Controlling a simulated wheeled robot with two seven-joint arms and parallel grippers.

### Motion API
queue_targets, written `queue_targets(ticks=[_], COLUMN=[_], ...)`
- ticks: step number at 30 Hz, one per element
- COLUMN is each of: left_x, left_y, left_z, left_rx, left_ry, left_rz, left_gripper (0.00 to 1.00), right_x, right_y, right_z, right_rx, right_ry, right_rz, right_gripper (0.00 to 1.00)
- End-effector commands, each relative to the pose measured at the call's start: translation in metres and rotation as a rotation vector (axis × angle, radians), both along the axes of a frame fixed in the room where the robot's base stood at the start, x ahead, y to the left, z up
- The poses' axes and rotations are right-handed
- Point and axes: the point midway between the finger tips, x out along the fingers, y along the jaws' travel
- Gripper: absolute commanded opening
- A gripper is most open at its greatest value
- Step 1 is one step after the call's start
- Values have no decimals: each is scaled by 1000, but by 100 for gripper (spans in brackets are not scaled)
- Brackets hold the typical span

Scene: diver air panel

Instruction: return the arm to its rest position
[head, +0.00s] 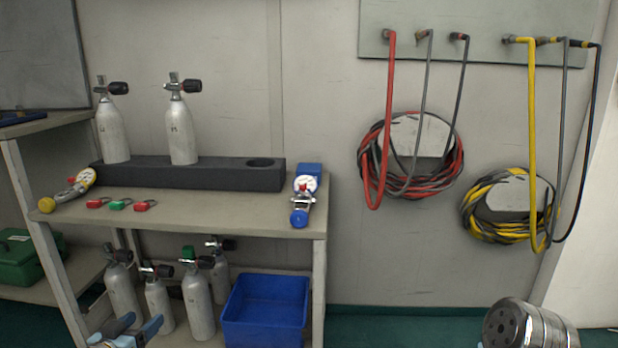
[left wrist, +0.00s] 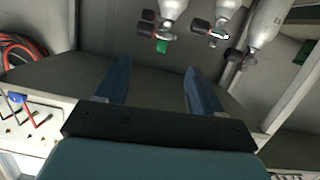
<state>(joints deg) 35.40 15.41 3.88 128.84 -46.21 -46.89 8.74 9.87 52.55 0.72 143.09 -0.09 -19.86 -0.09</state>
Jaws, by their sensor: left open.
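My left gripper (head: 138,326) shows at the bottom left edge of the head view, low in front of the bench's lower shelf. Its two blue fingers are apart with nothing between them. In the left wrist view the fingers of my left gripper (left wrist: 161,72) stand wide apart over bare dark surface. That view is turned over, with the lower-shelf cylinders (left wrist: 215,18) at its top, apart from the fingers. Most of my left arm is outside the head view. My right gripper is not in view.
A bench (head: 230,212) holds a dark cylinder rack (head: 225,175) with two grey cylinders, two gauges and several small tags. Several cylinders and a blue bin (head: 265,312) stand below. Coiled red hoses (head: 373,165) and yellow hoses (head: 533,120) hang on the wall at right.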

Motion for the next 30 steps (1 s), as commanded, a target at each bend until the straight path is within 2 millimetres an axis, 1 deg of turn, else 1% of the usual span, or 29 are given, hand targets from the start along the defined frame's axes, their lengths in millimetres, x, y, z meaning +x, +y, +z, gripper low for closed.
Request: queue_targets(ticks=[5, 8, 11, 14, 15, 17, 18, 20, 21, 23, 24, 26, 27, 29, 30], left_x=[0, -3, -9, -23, -31, -48, -63, -88, -106, -132, -150, -177, -195, -222, -240], left_y=[-22, -40, -63, -92, -106, -131, -148, -173, -188, -207, -218, -233, -241, -253, -260], left_z=[-36, -64, -97, -136, -154, -182, -201, -228, -243, -262, -272, -286, -293, -302, -308], left_rx=[-59, -101, -145, -194, -213, -240, -258, -277, -285, -294, -295, -295, -293, -287, -281], left_ry=[93, 170, 268, 392, 453, 559, 638, 756, 833, 938, 1006, 1102, 1164, 1254, 1314], left_rz=[0, 0, -2, -7, -11, -19, -25, -33, -39, -45, -50, -55, -56, -58, -60], left_gripper=[67, 67, 67, 67, 67, 67, 67, 67, 67, 67, 67, 67, 67, 67, 67], right_x=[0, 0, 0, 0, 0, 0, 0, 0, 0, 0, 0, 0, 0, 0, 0], right_y=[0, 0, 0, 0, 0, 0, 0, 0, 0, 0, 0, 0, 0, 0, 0], right_z=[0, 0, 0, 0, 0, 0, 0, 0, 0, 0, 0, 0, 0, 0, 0], right_rx=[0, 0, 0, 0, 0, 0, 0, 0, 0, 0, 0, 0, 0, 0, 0], right_ry=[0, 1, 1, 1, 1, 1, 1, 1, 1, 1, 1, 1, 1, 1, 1], right_rz=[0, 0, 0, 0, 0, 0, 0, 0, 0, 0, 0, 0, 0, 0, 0], right_gripper=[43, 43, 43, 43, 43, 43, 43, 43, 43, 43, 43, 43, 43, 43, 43])
